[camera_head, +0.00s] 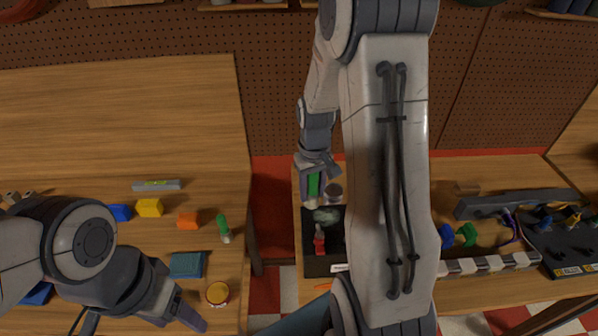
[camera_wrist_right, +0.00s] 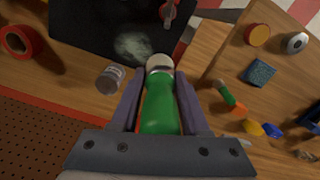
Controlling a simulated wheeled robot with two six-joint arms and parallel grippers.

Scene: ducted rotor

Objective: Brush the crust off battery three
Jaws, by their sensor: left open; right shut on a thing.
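My right gripper (camera_head: 314,184) is shut on a green-bodied thing (camera_wrist_right: 160,108) with a pale rounded end, held between both fingers in the right wrist view. I cannot tell if bristles show. Its end is near a dark tray (camera_head: 312,262) with a pale greenish patch (camera_head: 327,215), which also shows in the right wrist view (camera_wrist_right: 132,46). A red tool (camera_head: 319,240) lies in the tray. A grey cylinder (camera_head: 334,193) stands beside the gripper. My left gripper (camera_head: 176,308) is open and empty over the left table. No battery numbered three or crust is clearly readable.
A gap separates the tables. My right arm hides much of the right table.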

